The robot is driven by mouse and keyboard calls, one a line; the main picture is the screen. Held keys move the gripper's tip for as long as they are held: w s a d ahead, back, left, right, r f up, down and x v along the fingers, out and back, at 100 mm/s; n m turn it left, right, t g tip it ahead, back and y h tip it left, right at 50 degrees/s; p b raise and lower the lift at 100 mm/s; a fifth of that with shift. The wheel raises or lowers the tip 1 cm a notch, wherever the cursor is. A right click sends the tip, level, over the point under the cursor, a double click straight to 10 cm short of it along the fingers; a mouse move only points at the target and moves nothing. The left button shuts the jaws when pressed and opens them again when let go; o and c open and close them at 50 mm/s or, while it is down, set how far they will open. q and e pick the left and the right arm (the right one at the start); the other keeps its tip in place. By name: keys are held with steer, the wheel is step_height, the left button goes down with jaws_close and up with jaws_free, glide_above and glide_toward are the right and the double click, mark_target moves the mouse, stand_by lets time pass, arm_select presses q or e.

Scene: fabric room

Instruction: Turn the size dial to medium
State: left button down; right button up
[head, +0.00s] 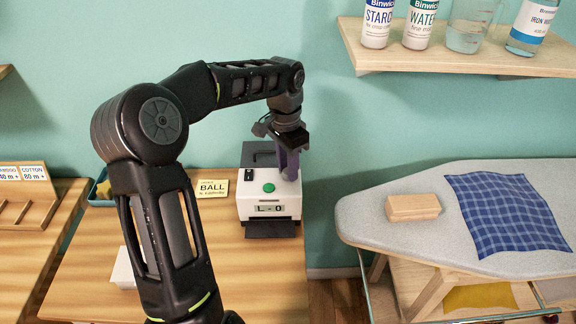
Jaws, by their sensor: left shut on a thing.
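A white and dark grey machine (246,208) stands on the wooden table. It has a green round button (268,188), a small black switch (251,176) and a display (269,208) that reads "L - 0". My left gripper (290,175) points down onto the top right of the machine, right of the green button. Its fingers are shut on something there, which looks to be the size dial. The fingers hide the dial, so its pointer and markings cannot be read. My right gripper is not in view.
A yellow card (213,188) reading "BALL" stands left of the machine. A white box (124,270) sits partly behind my left arm. On the right, an ironing board (380,215) holds a wooden block (413,207) and blue checked cloth (507,212). A shelf (455,58) holds bottles above.

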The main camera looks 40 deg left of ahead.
mark_target(286, 170)
arm_select(q)
steer(key=shift+n, duration=0.3)
steer(key=n+b, duration=0.1)
steer(key=n, duration=0.2)
steer(key=shift+n+b, duration=0.45)
steer(key=shift+n, duration=2.15)
steer(key=c, duration=1.1)
jaws_free()
steer(key=r, duration=0.8)
steer(key=shift+s+a, duration=0.1)
steer(key=shift+a, duration=0.1)
steer(key=shift+f, duration=0.1)
